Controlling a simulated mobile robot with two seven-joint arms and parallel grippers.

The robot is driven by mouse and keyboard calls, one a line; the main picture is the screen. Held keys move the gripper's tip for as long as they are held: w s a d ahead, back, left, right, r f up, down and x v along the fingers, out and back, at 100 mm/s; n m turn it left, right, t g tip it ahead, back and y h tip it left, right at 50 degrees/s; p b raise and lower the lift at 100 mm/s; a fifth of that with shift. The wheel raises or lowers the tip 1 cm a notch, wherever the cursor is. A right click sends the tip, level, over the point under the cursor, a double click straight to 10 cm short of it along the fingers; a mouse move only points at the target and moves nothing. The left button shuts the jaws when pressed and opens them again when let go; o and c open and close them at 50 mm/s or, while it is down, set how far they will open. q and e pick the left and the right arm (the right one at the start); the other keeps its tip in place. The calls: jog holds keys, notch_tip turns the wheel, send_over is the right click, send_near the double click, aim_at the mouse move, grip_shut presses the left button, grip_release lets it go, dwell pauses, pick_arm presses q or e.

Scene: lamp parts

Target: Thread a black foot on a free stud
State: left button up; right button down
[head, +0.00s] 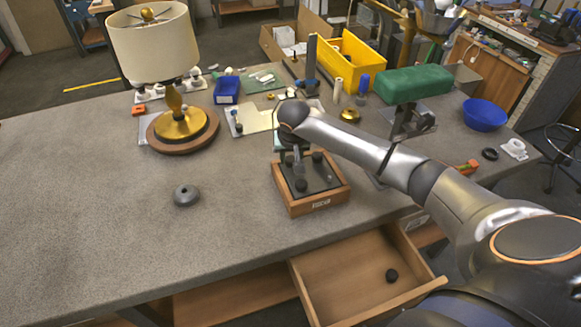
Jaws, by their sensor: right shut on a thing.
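A wooden box (318,205) with a dark top plate stands on the table at the centre. Black feet sit on the plate, one near the front corner (300,185) and one toward the back right (317,157). My right gripper (295,164) points down over the back left of the plate, shut on what looks like a black foot, mostly hidden by the hand. The stud under it cannot be made out. Another black foot (392,275) lies loose in the open drawer (345,279). My left gripper is out of view.
A lamp with a cream shade (155,50) stands at the back left. A grey round part (186,195) lies left of the box. A green cushioned stand (413,84), a blue bowl (485,114) and a yellow bin (352,62) are behind. The left tabletop is clear.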

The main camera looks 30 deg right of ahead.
jog(key=shift+f, duration=0.4)
dwell(0.9)
jog(key=c, duration=1)
grip_release()
jog(key=shift+c, duration=0.2)
grip_shut()
jog(key=shift+s+a+f, duration=0.1)
jog(key=shift+s+f, duration=0.05)
jog(key=shift+f, duration=0.1)
